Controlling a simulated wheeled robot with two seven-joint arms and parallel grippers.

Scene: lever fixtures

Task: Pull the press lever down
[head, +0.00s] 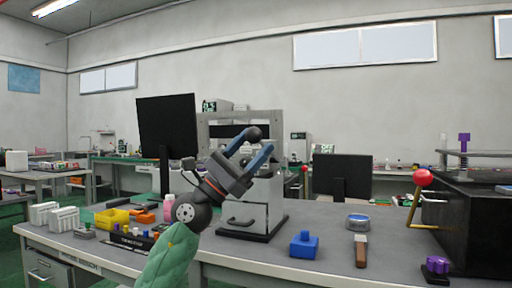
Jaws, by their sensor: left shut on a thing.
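My left gripper (252,147) reaches up from the lower middle of the head view, its two blue fingers on either side of a dark round knob (253,133). It is shut on this knob, which looks like the press lever's end. The lever's rod is hidden behind the fingers and gripper body. The grey press (262,212) stands behind my gripper on a black base on the bench, partly covered by my arm. My right gripper is out of view.
A red-knobbed lever (422,178) rises beside a dark box at the right. A blue block (304,244), a round tin (358,221) and a wooden-handled tool (361,250) lie on the grey bench (330,262). Yellow bins (113,218) and small parts stand left of my arm.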

